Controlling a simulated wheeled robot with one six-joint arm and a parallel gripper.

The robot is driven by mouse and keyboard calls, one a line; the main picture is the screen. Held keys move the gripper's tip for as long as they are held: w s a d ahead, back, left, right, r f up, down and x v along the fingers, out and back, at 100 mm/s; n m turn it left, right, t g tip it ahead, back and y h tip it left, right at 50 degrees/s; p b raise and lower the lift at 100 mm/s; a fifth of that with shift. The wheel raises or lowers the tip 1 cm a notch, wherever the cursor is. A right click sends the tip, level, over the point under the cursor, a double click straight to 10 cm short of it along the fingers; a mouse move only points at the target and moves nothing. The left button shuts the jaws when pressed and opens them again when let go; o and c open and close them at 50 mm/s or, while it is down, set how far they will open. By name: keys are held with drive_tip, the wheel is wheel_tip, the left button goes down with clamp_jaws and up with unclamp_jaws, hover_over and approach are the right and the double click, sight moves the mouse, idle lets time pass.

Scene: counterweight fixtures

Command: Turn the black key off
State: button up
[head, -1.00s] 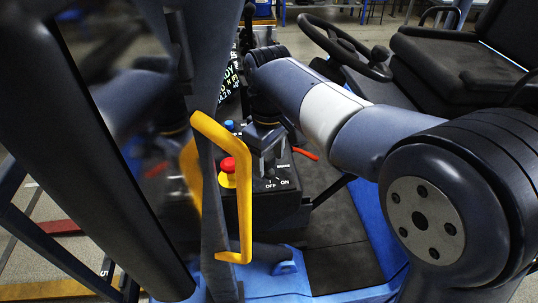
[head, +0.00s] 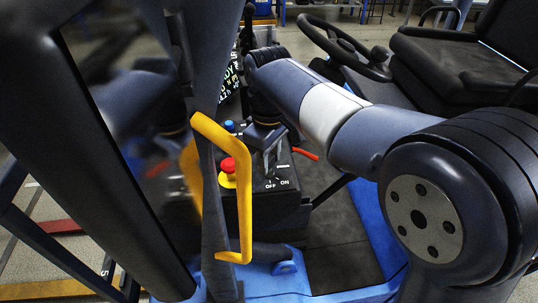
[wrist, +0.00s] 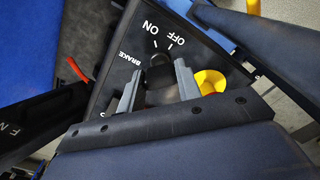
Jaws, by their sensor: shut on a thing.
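The black key (wrist: 159,72) is on the dark control panel (wrist: 112,72), between the two grey fingers of my gripper (wrist: 158,80) in the wrist view. My gripper is shut on it. The white OFF and ON labels are just beyond the key in that view. Which label the key points to is hard to tell. In the head view my gripper (head: 268,165) reaches down to the panel just above the OFF and ON labels, and its fingers hide most of the key.
A red emergency button on a yellow base (head: 228,173) sits left of my gripper; its yellow part (wrist: 210,80) is close to one finger in the wrist view. A yellow handrail (head: 243,190) stands in front. A red lever (head: 305,153) is to the right.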

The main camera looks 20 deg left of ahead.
drive_tip(key=n+p, duration=0.1)
drive_tip(key=n, duration=0.3)
drive_tip(key=shift+r+n+p, duration=0.1)
drive_tip(key=shift+n+p, duration=0.25)
drive_tip(key=shift+n, duration=0.05)
drive_tip(key=shift+n+p, duration=0.4)
drive_tip(key=shift+n, duration=1.3)
drive_tip(key=o, duration=1)
wheel_tip(320, 180, up, 11)
drive_tip(key=shift+f+b, duration=0.15)
drive_tip(key=shift+b, duration=0.4)
drive_tip(key=shift+f, duration=0.15)
wheel_tip(320, 180, down, 11)
drive_tip(key=shift+r+p, duration=0.15)
drive_tip(key=shift+p, duration=0.4)
